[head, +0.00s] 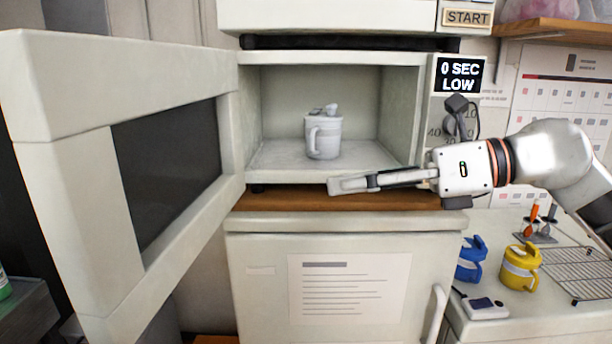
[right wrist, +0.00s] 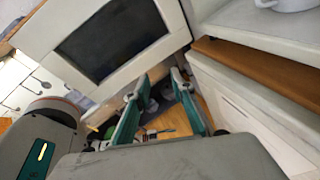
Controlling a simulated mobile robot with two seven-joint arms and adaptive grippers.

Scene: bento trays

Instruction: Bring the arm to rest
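My right gripper (head: 350,184) reaches in from the right and points left, just in front of the microwave's opening, near its lower edge. The right wrist view shows its two fingers (right wrist: 160,85) spread apart with nothing between them. A pale grey mug (head: 324,137) stands upright on the floor of the open microwave (head: 280,156), apart from the gripper; its underside shows at the top right of the right wrist view (right wrist: 288,4). The microwave door (head: 60,170) hangs wide open to the left. My left gripper is not in view.
The display (head: 460,75) reads "0 SEC LOW". A wooden shelf (head: 300,199) lies under the microwave, above a white cabinet (head: 255,300). On the right counter stand a blue mug (head: 469,262), a yellow mug (head: 519,270) and a wire rack (head: 580,272).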

